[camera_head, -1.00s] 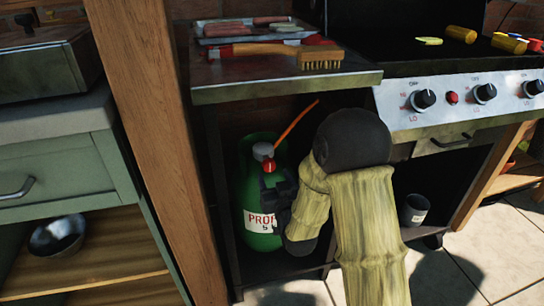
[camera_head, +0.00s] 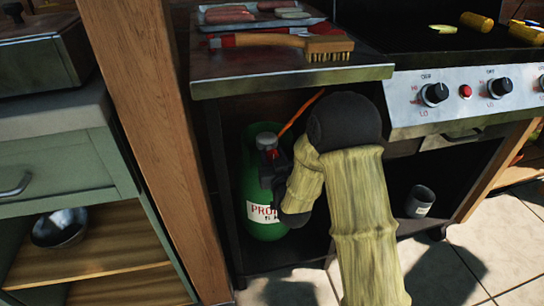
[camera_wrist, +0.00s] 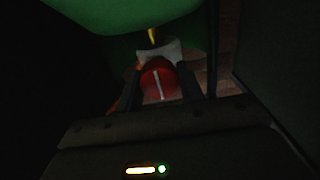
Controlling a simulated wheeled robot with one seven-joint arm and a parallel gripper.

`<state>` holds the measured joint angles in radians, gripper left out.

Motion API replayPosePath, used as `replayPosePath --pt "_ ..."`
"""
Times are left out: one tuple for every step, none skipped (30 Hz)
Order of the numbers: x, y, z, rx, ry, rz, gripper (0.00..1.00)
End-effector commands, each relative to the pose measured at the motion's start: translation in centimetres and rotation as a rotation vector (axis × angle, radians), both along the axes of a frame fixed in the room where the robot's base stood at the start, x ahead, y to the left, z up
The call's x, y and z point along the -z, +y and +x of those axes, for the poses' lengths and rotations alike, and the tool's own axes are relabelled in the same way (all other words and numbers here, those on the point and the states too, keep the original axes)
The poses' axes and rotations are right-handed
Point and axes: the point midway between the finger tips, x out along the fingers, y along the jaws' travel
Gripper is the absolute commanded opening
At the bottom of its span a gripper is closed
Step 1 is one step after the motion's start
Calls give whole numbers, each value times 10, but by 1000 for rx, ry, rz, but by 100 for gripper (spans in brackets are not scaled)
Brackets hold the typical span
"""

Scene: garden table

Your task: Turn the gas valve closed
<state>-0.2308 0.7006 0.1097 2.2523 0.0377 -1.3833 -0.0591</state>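The green propane bottle (camera_head: 259,180) stands upright on the lower shelf of the grill cabinet. Its gas valve, a red knob with a white line (camera_wrist: 158,82), shows in the wrist view; the line runs nearly upright, slightly tilted. My gripper (camera_head: 270,160) is at the top of the bottle and hides most of the valve in the head view. In the wrist view my two dark fingers (camera_wrist: 158,90) lie on either side of the red knob, close to its edges. I cannot tell whether they press on it.
An orange hose (camera_head: 300,112) rises from the bottle top. The metal side shelf (camera_head: 290,81) with a brush (camera_head: 329,48) is above my arm. A wooden post (camera_head: 140,130) stands left, the grill's knob panel (camera_head: 464,98) right. A dark cup (camera_head: 420,201) stands on the lower shelf.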

Motion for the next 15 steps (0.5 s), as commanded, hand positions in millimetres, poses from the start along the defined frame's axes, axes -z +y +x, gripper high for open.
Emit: replayPosePath --pt "1 2 -1 -1 2 -2 15" --pt "1 1 -1 0 2 -2 15" --pt "1 1 -1 0 2 -1 15" --pt "1 1 -1 0 2 1 15" --pt "1 1 -1 -1 3 3 15" --pt "1 1 -1 -1 5 7 15" --pt "1 1 -1 -1 6 11 15" --pt "1 1 -1 -1 8 16 15" --pt "1 1 -1 -1 10 23 15" --pt "1 2 -1 -1 12 31 15" --pt "1 2 -1 -1 14 40 15" --pt "1 2 -1 -1 18 53 15" --pt "1 2 -1 -1 21 64 15" --pt "1 2 -1 -1 26 77 15" --pt "2 2 -1 -1 32 96 15"
